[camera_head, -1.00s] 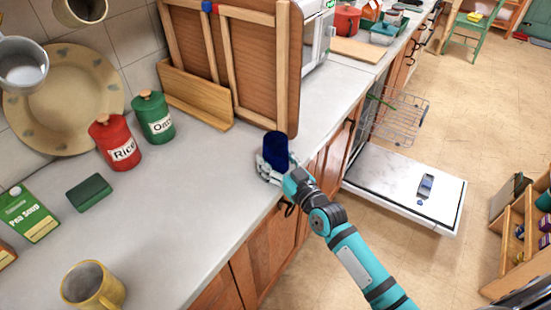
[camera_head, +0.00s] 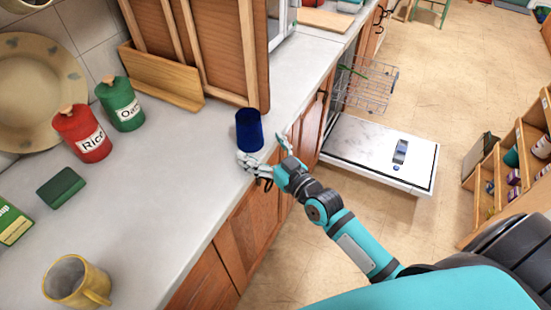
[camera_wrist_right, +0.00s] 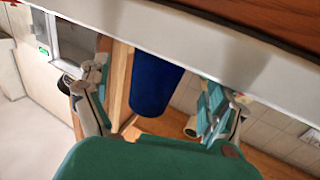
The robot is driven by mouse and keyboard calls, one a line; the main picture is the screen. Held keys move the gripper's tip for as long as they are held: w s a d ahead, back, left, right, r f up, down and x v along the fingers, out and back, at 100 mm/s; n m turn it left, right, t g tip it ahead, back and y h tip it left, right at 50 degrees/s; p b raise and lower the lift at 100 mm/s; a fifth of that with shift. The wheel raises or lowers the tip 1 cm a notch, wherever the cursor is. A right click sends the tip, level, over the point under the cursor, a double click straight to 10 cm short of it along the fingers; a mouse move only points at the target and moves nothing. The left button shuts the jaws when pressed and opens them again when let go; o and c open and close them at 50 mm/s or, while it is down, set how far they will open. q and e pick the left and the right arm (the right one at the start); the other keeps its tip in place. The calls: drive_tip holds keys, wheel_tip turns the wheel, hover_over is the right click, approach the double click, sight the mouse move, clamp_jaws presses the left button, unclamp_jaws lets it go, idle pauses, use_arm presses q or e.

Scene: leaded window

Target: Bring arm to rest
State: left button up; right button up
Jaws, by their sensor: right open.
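My right arm comes in from the lower right in the head view. Its right gripper (camera_head: 267,154) is open at the counter's front edge, with its fingers spread just in front of a dark blue cup (camera_head: 250,129). The cup stands upright on the grey counter (camera_head: 165,205). In the right wrist view the blue cup (camera_wrist_right: 154,82) shows between the two spread fingers, and the jaws do not close on it. My left gripper is not in view.
A yellow mug (camera_head: 72,282), a green sponge (camera_head: 61,188), a red rice canister (camera_head: 82,134) and a green canister (camera_head: 120,104) are on the counter. A wooden rack (camera_head: 215,50) stands behind the cup. The open dishwasher door (camera_head: 375,150) lies right of my arm.

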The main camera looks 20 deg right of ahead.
drive_tip(key=v, duration=0.6)
drive_tip(key=shift+s, duration=0.25)
